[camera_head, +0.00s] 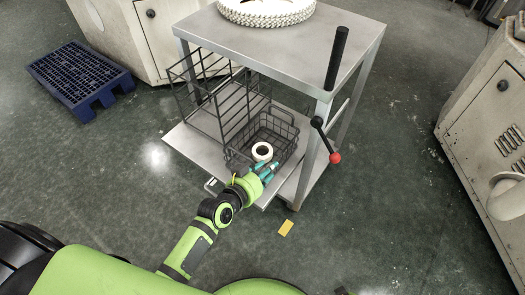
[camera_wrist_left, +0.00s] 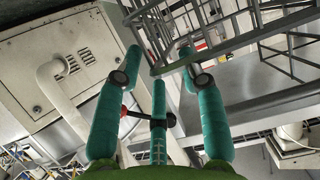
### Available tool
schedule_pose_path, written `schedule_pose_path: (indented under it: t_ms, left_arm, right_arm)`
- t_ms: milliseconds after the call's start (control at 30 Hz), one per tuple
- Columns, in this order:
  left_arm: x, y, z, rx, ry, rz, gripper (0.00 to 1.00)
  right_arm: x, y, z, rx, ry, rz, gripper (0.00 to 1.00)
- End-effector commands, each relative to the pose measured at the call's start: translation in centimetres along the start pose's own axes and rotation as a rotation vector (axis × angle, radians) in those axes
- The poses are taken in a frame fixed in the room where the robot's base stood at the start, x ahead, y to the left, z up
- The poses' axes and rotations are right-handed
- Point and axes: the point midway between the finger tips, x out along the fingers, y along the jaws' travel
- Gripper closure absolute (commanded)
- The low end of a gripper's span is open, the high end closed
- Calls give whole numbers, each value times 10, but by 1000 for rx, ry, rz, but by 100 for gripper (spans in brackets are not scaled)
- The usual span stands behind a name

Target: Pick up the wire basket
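The dark wire basket (camera_head: 286,130) stands on the lower shelf of a grey metal stand, beside a larger wire rack. A white ring-shaped item (camera_head: 262,151) shows at its near side and appears to lie in it. My left gripper (camera_head: 268,171), with teal fingers, is at the basket's near side and hides part of it. In the left wrist view, my left gripper (camera_wrist_left: 160,62) has its fingers spread apart, with dark wires (camera_wrist_left: 190,60) close to the fingertips. I cannot tell whether they touch. My right gripper is not in view.
The larger wire rack (camera_head: 207,84) stands left of the basket. The stand's top (camera_head: 300,45) overhangs behind, with a black handle (camera_head: 337,58) and a red-knobbed lever (camera_head: 334,157) at its right. A blue pallet (camera_head: 78,75) lies far left.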

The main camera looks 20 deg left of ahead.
Motion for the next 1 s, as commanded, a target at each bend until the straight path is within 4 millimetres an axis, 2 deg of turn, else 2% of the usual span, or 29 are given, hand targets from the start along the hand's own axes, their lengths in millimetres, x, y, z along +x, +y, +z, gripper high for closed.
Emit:
schedule_pose_path:
  t_ms: [100, 233, 567, 600, 667, 1000]
  left_arm:
    - [21, 4, 0, -4, 3, 0, 60]
    - [38, 3, 1, -3, 2, -1, 60]
    - [44, 3, 0, -1, 0, -1, 60]
    - [44, 3, 0, -1, 0, -1, 76]
    - [43, 3, 0, -1, 0, -1, 100]
    - [44, 2, -4, 2, 10, -4, 100]
  right_arm:
    - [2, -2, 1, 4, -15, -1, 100]
    - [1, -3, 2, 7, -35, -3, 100]
    - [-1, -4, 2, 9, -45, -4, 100]
    - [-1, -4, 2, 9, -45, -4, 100]
    - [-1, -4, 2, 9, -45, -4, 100]
    - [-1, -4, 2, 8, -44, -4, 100]
